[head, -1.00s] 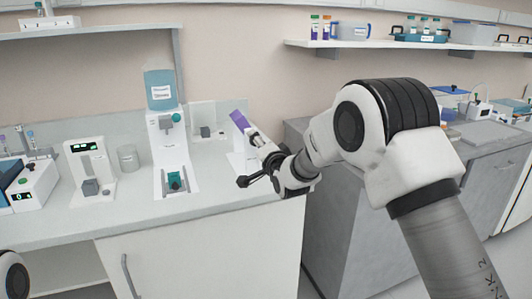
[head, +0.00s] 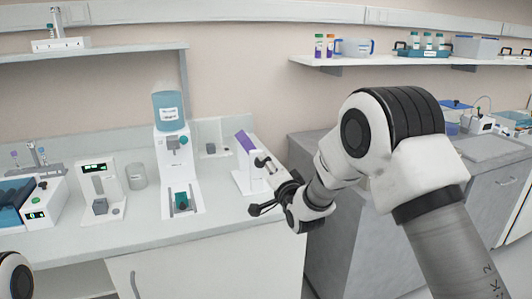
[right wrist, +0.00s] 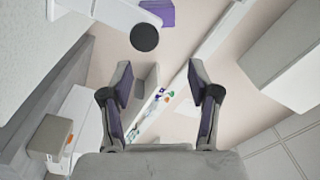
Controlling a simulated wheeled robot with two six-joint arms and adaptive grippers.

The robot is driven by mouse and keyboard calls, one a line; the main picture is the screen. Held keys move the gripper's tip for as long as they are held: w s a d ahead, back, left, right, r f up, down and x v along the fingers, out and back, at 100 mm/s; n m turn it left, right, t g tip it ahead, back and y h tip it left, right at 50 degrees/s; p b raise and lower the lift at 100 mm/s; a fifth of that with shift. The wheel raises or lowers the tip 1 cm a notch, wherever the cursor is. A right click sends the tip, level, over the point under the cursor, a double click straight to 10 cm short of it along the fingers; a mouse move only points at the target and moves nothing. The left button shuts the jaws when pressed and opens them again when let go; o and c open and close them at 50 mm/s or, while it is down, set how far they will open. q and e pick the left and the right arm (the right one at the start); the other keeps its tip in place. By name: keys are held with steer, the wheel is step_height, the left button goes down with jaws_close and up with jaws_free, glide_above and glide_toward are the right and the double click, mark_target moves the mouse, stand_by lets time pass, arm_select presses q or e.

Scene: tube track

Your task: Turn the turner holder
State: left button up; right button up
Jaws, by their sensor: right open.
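What looks like the turner holder, a white stand with a tilted purple panel (head: 246,143), stands at the right end of the white counter. A short white arm with a dark round end (head: 261,161) sticks out from it. In the right wrist view, the dark round end (right wrist: 145,38) and a purple part (right wrist: 158,12) show beyond my fingers. My right gripper (head: 254,209) is in front of the stand and below its arm, apart from it. In the right wrist view the gripper (right wrist: 160,92) is open, with nothing between its fingers. My left gripper is out of view.
A white dispenser with a blue bottle (head: 170,110) stands left of the holder. A glass beaker (head: 136,176) and a white instrument (head: 98,185) are farther left. A grey cabinet (head: 345,215) stands right of the counter. The counter front is mostly clear.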

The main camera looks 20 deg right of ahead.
steer(key=shift+g, duration=0.3)
steer(key=w, duration=0.2)
steer(key=w+f+p, duration=0.1)
steer(key=w, duration=0.2)
steer(key=w+f, duration=0.1)
steer(key=w, duration=0.1)
steer(key=shift+w, duration=0.35)
steer(key=shift+r, duration=0.1)
steer(key=c, duration=1.1)
